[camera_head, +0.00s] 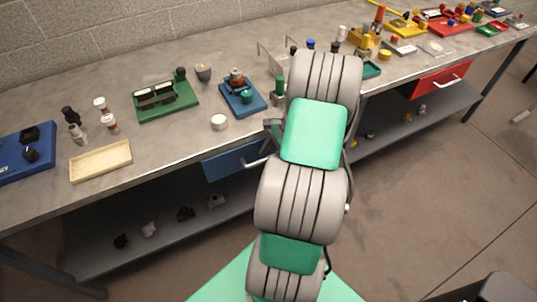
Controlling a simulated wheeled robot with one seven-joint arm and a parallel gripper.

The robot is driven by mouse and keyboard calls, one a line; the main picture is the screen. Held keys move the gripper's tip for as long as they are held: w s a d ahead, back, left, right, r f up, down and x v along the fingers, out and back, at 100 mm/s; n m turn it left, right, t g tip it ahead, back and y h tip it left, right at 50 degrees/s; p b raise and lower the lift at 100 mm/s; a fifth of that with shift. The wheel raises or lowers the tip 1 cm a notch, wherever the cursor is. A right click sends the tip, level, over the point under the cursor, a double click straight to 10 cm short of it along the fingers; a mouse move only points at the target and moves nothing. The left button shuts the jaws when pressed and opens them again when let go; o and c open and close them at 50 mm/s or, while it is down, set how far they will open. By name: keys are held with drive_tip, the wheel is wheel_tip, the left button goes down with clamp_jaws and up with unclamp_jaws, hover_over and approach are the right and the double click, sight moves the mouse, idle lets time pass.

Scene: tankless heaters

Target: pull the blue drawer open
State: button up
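The blue drawer (228,161) sits under the front edge of the workbench, left of my arm. Its front looks flush with the bench edge, so it appears closed. Part of its silver handle (257,162) shows beside my arm; the drawer's right end is hidden behind the arm. My gripper (272,127) is mostly hidden by my green and grey arm links; only a dark grey piece shows at the bench edge, above and right of the handle. I cannot see its fingertips, whether they touch the handle, or whether they are open.
The grey workbench (150,152) holds a cream tray (101,161), a green board (165,101), a blue fixture (242,98) and small parts. A red drawer (440,80) is on the right. A lower shelf (180,231) carries small items. The floor at right is mostly clear.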

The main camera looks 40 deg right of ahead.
drive_tip(key=shift+c, duration=0.5)
clamp_jaws()
idle(0.8)
